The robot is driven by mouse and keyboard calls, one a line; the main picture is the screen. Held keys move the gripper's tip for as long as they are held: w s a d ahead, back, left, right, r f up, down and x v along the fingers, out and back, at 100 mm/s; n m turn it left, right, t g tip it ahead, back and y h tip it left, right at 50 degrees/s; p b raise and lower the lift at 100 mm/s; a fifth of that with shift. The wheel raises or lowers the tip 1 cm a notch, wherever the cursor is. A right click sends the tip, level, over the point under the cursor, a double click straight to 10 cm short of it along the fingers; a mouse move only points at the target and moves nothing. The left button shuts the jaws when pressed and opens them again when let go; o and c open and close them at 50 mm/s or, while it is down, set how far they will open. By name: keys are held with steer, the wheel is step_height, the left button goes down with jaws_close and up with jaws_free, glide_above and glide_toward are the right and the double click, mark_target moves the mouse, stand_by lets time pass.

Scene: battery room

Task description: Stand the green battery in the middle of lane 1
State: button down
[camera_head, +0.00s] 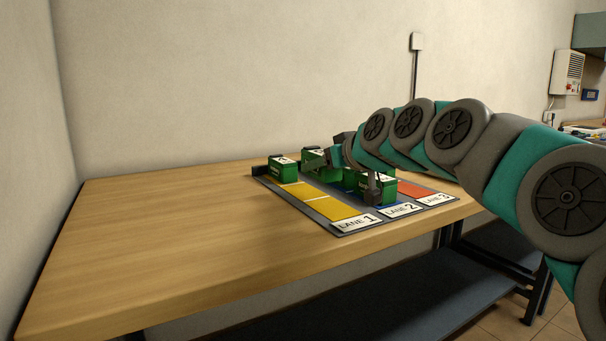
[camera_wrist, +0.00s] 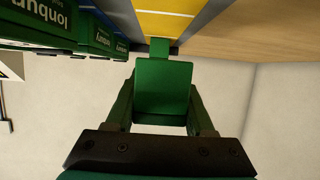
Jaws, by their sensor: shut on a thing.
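My gripper (camera_wrist: 162,105) is shut on a green battery (camera_wrist: 162,80), which fills the space between its fingers in the wrist view. Beyond it the yellow lane 1 (camera_wrist: 166,22) runs away. In the head view a green battery (camera_head: 282,172) is at the far end of lane 1 (camera_head: 330,207); it seems to be the held one. I cannot tell whether its base touches the board. The fingers are hard to make out there, among the batteries and my arm. The middle and near part of lane 1 are bare.
Other green batteries (camera_wrist: 38,22) stand in a row close beside the held one, towards lane 2 (camera_head: 399,209). Red lane 3 (camera_head: 412,189) lies to the right, partly behind my arm. The wooden table (camera_head: 190,235) is clear on the left. A wall (camera_head: 230,80) stands behind.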

steer(key=w+a, duration=0.1)
steer(key=w, duration=0.1)
steer(key=w+a, duration=0.1)
steer(key=w, duration=0.1)
steer(key=w+a+p, duration=0.1)
steer(key=w+a, duration=0.1)
steer(key=shift+w+f, duration=0.1)
steer(key=shift+f, duration=1.95)
